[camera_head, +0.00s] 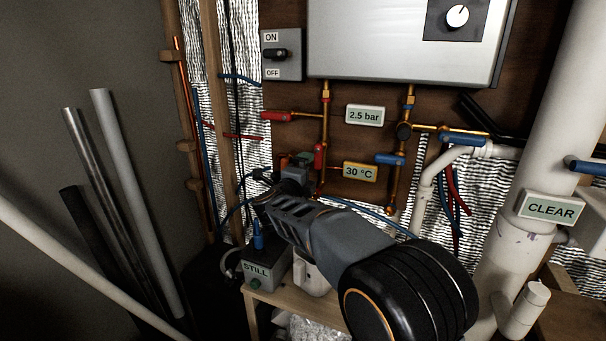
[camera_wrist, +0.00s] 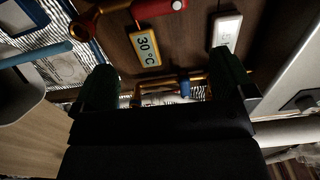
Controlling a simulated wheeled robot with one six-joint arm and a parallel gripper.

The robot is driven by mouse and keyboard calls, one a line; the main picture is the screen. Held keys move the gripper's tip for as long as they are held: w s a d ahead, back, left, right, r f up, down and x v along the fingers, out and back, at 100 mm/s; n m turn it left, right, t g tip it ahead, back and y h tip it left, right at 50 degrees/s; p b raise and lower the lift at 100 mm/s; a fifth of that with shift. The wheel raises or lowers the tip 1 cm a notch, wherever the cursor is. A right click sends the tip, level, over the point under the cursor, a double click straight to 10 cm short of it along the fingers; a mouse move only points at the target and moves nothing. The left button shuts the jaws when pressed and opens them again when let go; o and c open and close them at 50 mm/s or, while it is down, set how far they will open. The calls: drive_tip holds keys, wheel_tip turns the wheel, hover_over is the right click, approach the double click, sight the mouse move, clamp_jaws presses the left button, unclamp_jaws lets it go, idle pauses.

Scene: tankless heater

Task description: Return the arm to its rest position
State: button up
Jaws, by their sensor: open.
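My arm (camera_head: 330,235) reaches from the lower right toward the pipework below the heater. My gripper (camera_head: 296,168) is at its far end, left of the 30 °C tag (camera_head: 360,171) and below the red-handled valve (camera_head: 277,116). In the wrist view my gripper (camera_wrist: 163,82) shows two dark fingers spread wide apart with nothing seen between them except background pipes. The 30 °C tag (camera_wrist: 145,47) lies beyond the fingers there. In the head view the fingertips are small and partly hidden by the wrist, so I cannot tell whether they touch anything.
The heater (camera_head: 405,40) hangs above, with copper pipes and blue valve handles (camera_head: 390,159) below. A box marked STILL (camera_head: 262,272) stands under my arm. A thick white pipe (camera_head: 545,150) is at right. Loose pipes (camera_head: 135,190) lean at left.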

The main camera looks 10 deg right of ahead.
drive_tip(key=s+a+f+n+g+y+p, duration=0.1)
drive_tip(key=s+a+f+n+g+y, duration=0.15)
drive_tip(key=a+f+n+y, duration=0.75)
drive_tip(key=s+d+n+g+y+p, duration=0.4)
drive_tip(key=s+n+g, duration=0.3)
drive_tip(key=s+n, duration=0.7)
drive_tip(key=s+d+r+g+h+p, duration=0.1)
drive_tip(key=s+d+r+h+p, duration=0.1)
drive_tip(key=s+d, duration=0.5)
drive_tip(key=s+d+r+g+h+p, duration=0.1)
drive_tip(key=s+d+r+h+p, duration=0.2)
drive_tip(key=s+d+p, duration=0.2)
drive_tip(key=shift+s+d+g, duration=0.35)
drive_tip(key=shift+s+d, duration=0.85)
drive_tip(key=shift+s, duration=0.85)
